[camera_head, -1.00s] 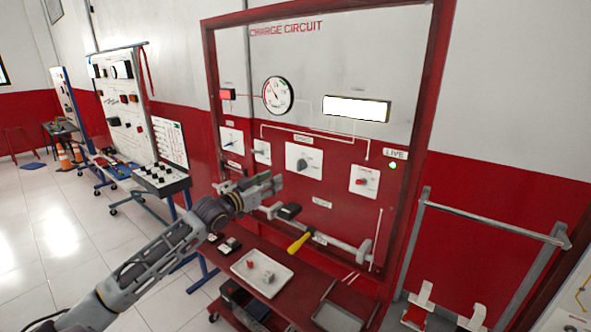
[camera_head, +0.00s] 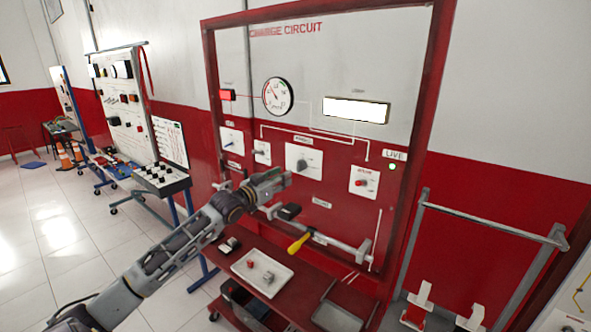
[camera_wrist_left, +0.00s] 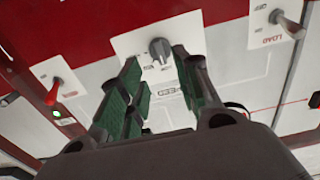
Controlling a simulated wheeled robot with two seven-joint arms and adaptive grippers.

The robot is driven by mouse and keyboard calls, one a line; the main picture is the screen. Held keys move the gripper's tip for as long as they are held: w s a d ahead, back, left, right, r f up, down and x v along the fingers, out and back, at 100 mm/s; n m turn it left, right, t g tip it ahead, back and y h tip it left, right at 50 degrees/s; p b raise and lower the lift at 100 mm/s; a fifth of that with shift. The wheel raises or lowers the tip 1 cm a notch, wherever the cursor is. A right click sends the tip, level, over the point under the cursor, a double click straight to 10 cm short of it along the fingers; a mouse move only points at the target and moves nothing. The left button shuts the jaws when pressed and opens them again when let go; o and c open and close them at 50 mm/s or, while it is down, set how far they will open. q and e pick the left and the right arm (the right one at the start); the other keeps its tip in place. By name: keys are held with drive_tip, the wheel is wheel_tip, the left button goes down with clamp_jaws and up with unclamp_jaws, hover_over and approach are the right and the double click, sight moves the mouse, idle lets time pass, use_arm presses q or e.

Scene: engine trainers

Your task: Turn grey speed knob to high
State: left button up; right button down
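The grey speed knob (camera_head: 302,165) sits on a square white plate in the middle of the red lower part of the charge circuit panel (camera_head: 270,60). My left gripper (camera_head: 281,181) is just below and left of that plate, apart from the knob. In the left wrist view the knob (camera_wrist_left: 160,48) shows upside down beyond the open fingers (camera_wrist_left: 160,88), which have green pads. The knob lies roughly in line with the gap between them, and nothing is held. The wording around the knob is too small to read. My right gripper is out of view.
A shelf holds a white tray (camera_head: 283,283). The floor at left (camera_head: 60,235) is clear.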

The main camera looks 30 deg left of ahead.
sight(298, 168)
use_arm(q)
drive_tip(key=shift+w+d+p, duration=0.2)
drive_tip(key=shift+w+p, duration=0.35)
drive_tip(key=shift+w, duration=2.1)
drive_tip(key=shift+w+d, duration=0.1)
drive_tip(key=shift+w, duration=1.1)
drive_tip(key=shift+w+p, duration=0.3)
drive_tip(key=shift+w, duration=0.15)
clamp_jaws()
